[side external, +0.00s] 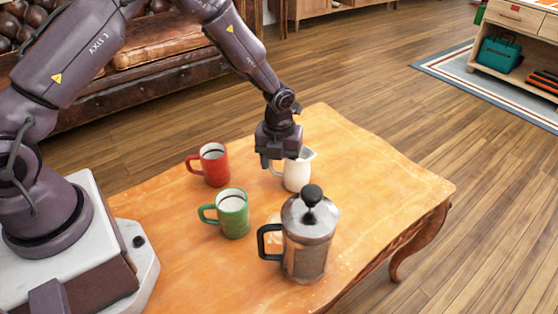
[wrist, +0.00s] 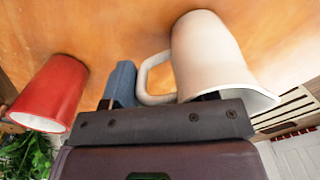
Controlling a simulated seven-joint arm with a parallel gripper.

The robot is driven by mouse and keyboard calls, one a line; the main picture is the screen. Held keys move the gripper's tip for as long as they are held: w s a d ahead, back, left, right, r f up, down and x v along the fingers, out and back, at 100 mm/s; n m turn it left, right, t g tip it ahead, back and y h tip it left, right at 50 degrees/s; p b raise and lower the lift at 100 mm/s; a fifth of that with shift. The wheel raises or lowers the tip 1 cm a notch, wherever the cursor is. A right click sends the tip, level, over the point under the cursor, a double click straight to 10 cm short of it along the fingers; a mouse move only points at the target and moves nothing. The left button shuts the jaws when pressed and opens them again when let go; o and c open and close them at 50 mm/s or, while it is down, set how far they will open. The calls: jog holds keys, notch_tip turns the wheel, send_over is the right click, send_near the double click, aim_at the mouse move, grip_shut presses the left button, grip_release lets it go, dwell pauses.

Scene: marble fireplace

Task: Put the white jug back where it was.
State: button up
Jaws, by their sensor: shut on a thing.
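The white jug (side external: 297,174) is upright at the middle of the wooden table, with its handle towards the left. It also shows large in the wrist view (wrist: 208,55), with its handle beside my finger. My gripper (side external: 278,159) points down over the jug's handle side and is shut on it. In the wrist view, one finger of my gripper (wrist: 160,78) shows outside the handle; the other is mostly hidden by the jug. The jug's base is at or very close to the tabletop; I cannot tell if it touches.
A red mug (side external: 214,164) stands left of the jug, and a green mug (side external: 233,214) is nearer the camera. A French press (side external: 307,240) stands in front of the jug. The table (side external: 385,175) is clear to the right. A leather sofa (side external: 170,55) is behind.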

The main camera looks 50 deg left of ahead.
jog(key=o, duration=1.1)
jog(key=shift+f, duration=0.1)
notch_tip(320, 180, up, 13)
jog(key=shift+s+f, duration=0.1)
jog(key=shift+f, duration=0.1)
jog(key=s+r+n+t+y, duration=0.1)
jog(key=s+r+n, duration=0.4)
jog(key=r+n, duration=0.25)
jog(key=s+r+n+t, duration=0.2)
jog(key=s+r+n, duration=0.4)
jog(key=r+n, duration=0.15)
jog(key=shift+s+d+r+n+t+h, duration=0.15)
jog(key=shift+s+r+n+t, duration=0.4)
jog(key=shift+s+n, duration=1.6)
jog(key=shift+s+a+r+n+t+h, duration=0.1)
jog(key=shift+s+r+n+t+h, duration=0.35)
jog(key=shift+s+n, duration=1.6)
jog(key=shift+s+d+r+n+t+y, duration=0.1)
jog(key=shift+s+r+n+t, duration=0.45)
jog(key=shift+s+n, duration=1.6)
